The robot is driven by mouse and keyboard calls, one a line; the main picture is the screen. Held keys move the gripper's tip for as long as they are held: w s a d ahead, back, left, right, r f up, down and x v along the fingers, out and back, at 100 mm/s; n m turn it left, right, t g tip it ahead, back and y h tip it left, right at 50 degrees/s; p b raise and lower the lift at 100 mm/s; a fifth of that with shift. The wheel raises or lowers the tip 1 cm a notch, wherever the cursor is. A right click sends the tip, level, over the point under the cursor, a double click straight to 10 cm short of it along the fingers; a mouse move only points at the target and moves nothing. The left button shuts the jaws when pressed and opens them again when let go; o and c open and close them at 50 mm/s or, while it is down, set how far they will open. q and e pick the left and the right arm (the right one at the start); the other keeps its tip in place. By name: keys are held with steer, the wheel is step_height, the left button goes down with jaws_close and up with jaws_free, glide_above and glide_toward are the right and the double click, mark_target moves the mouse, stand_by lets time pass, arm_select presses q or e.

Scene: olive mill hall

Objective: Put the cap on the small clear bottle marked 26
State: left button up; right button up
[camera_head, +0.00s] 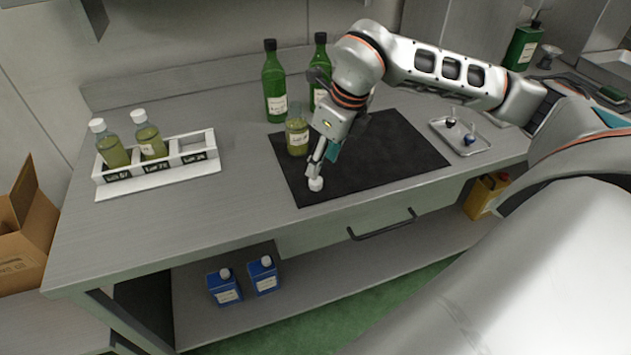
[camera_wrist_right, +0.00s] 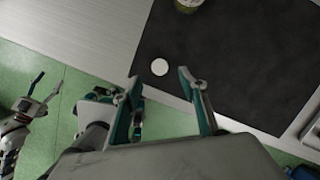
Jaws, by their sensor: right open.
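A small clear bottle (camera_head: 297,137) of yellow-green liquid stands upright without a cap on the black mat (camera_head: 395,150). Its label is too small to read. Part of the bottle (camera_wrist_right: 187,6) shows at the top of the right wrist view. A white round cap (camera_head: 316,184) lies on the mat near its front left edge, in front of the bottle. My right gripper (camera_head: 314,172) points down just over the cap, open. In the right wrist view the cap (camera_wrist_right: 159,68) shows between and beyond the spread fingertips. What looks like my left gripper (camera_wrist_right: 40,92) shows small at the left there.
A white rack (camera_head: 150,186) at left holds two white-capped bottles and has an empty slot. Two green bottles (camera_head: 275,84) stand behind the mat. A small tray (camera_head: 458,145) with small items lies at the right. Blue canisters (camera_head: 224,290) stand below. The front-left tabletop is clear.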

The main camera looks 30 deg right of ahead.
mark_target(317, 181)
steer(key=shift+w+f, duration=0.2)
steer(key=shift+f, duration=0.35)
steer(key=shift+f, duration=0.1)
steer(key=x, duration=0.5)
steer(key=shift+a, duration=0.1)
steer(key=c, duration=0.8)
